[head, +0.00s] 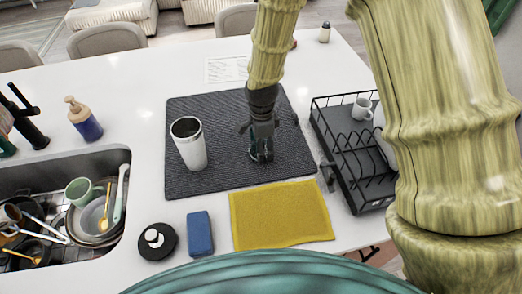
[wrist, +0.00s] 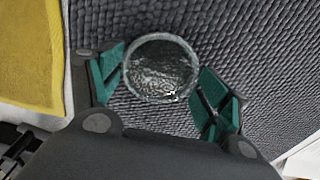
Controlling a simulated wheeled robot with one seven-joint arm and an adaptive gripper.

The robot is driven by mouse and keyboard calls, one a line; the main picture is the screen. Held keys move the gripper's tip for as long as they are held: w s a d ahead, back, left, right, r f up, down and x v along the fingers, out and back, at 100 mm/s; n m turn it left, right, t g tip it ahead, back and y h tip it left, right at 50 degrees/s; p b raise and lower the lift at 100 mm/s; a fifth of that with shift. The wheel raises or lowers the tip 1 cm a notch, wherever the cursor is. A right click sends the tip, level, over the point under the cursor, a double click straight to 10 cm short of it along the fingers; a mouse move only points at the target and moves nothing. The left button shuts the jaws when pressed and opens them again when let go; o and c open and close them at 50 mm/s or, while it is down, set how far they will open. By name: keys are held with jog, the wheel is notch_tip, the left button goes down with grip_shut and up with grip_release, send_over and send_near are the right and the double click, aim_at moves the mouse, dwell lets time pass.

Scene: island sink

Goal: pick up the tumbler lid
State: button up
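The tumbler lid (wrist: 160,68), a round, clear-looking disc with a pale rim, lies on the dark grey textured mat in the wrist view. My gripper (wrist: 162,75) is open, with its green-padded fingers on either side of the lid. The fingers look very close to its edges; I cannot tell whether they touch. In the head view, my gripper (head: 261,157) points down low over the mat and mostly hides the lid. The white tumbler (head: 191,149) stands upright and open to the left of my gripper, with a dark rim.
The dark mat (head: 220,180) lies mid-counter. A yellow cloth (head: 281,214), a blue sponge (head: 200,233) and a black disc with a white knob (head: 157,241) lie in front. A black dish rack (head: 350,160) stands right. The sink (head: 65,160) with dishes and a soap bottle (head: 84,120) are left.

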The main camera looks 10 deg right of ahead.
jog(key=shift+s, duration=0.2)
jog(key=c, duration=1)
jog(key=shift+c, duration=0.2)
jog(key=shift+s+f, duration=0.1)
